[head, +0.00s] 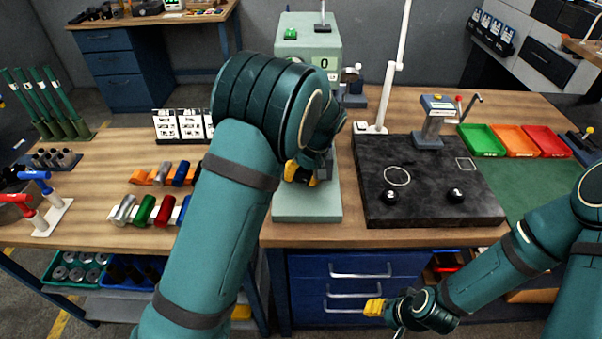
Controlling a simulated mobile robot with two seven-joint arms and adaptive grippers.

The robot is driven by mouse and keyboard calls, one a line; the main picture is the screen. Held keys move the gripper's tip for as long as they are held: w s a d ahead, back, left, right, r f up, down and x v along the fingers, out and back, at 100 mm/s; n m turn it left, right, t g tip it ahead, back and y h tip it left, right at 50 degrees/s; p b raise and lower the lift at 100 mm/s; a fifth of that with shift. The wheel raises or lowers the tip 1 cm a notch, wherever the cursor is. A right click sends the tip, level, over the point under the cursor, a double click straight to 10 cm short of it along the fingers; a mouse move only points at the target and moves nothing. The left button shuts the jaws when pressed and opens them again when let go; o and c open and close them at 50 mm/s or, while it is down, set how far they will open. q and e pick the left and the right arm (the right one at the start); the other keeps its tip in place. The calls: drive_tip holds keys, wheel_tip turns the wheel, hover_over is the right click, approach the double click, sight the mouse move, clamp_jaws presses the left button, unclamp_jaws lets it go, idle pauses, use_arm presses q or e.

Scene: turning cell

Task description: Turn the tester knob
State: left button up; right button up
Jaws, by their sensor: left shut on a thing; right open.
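The tester (307,28) is a pale green machine with a small display showing 0, standing on the workbench in the head view. Its flat base (307,208) reaches towards the bench's front edge. My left arm covers much of its front. My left gripper (303,173) is low at the tester's front, above the base, shut on the tester knob, which is mostly hidden behind the gripper and wrist. My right gripper (376,308) is open and empty, in front of the blue drawers below the bench top.
A black plate (430,215) with two black knobs lies right of the tester. Green (482,139), orange (516,140) and red (547,141) trays stand farther right. Coloured cylinders (145,210) sit in racks at left. A white lamp arm (387,85) rises behind the plate.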

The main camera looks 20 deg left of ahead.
use_arm(q)
drive_tip(key=o, duration=1.2)
drive_tip(key=shift+o, duration=0.2)
drive_tip(key=shift+r, duration=0.1)
drive_tip(key=s+v, duration=0.1)
drive_tip(key=v, duration=1)
drive_tip(key=shift+w+d+r, duration=0.2)
drive_tip(key=shift+w+r, duration=0.2)
drive_tip(key=shift+w, duration=0.1)
